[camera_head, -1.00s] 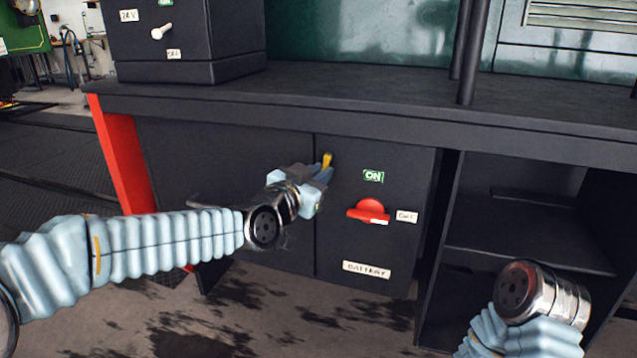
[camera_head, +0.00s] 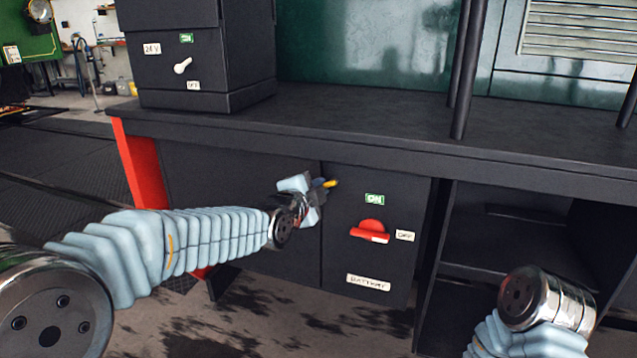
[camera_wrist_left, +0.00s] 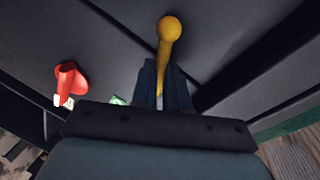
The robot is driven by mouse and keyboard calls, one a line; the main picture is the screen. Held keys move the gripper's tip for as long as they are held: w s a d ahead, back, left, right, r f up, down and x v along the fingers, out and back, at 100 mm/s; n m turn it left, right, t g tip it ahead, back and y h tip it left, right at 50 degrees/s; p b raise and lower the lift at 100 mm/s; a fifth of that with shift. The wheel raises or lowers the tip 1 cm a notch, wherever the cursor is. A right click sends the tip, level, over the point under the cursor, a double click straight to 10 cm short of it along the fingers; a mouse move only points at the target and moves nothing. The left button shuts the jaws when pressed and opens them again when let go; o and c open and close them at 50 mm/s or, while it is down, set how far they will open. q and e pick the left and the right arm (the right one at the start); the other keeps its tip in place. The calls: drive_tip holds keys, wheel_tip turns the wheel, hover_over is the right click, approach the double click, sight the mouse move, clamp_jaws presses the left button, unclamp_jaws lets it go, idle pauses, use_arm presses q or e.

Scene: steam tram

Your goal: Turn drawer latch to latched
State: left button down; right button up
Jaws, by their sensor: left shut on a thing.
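The drawer latch (camera_head: 331,183) is a small yellow lever on the dark front below the bench top, near the seam between two panels. My right gripper is not in view; only part of my right arm shows at the lower right.
A red rotary handle (camera_head: 370,231) sits right of the latch, with a green ON label (camera_head: 374,199) above it and a BATTERY label (camera_head: 368,282) below. Open shelves (camera_head: 520,235) stand further right. The bench top (camera_head: 350,115) overhangs the latch.

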use_arm(q)
drive_tip(key=m+p, duration=0.1)
drive_tip(key=m, duration=0.1)
drive_tip(key=r+m+y+p, duration=0.1)
drive_tip(key=m+p, duration=0.1)
drive_tip(key=shift+r, duration=0.15)
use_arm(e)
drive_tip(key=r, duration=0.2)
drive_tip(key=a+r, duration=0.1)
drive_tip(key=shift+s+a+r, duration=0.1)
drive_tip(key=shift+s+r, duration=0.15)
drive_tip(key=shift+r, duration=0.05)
use_arm(q)
drive_tip(key=c, duration=1.1)
unclamp_jaws()
drive_tip(key=p+v, duration=0.5)
drive_tip(key=v, duration=0.8)
drive_tip(key=shift+s, duration=0.45)
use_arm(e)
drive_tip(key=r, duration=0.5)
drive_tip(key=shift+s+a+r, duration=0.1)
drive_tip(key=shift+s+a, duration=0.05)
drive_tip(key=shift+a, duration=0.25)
